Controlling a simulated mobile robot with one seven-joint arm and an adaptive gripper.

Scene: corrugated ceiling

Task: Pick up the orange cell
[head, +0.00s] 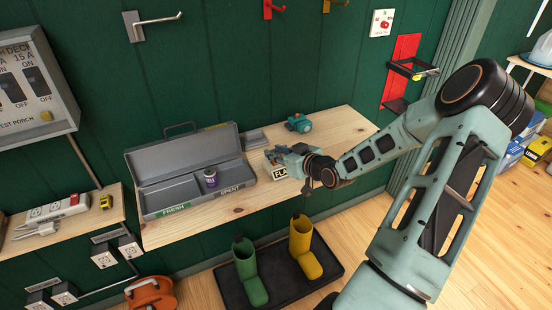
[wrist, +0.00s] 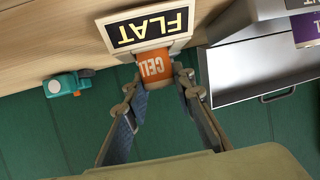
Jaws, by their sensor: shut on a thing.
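The orange cell (wrist: 153,66), with "CELL" printed on it, sits between the fingertips of my gripper (wrist: 156,84) in the wrist view. My gripper is shut on it. The cell is right beside a pale holder with a black "FLAT" sign (wrist: 146,28), and its far end is hidden by the holder. I cannot tell whether it is still inside the holder. In the head view my gripper (head: 281,156) is over the right part of the wooden shelf, just behind the FLAT sign (head: 280,173). The cell is hidden there.
An open grey toolbox (head: 150,187) with "FRESH" and "SPENT" labels stands left of my gripper, with a purple cell (head: 211,180) in it. A teal device (head: 298,123) is at the shelf's back. Boots (head: 250,272) stand below. The shelf's right end is clear.

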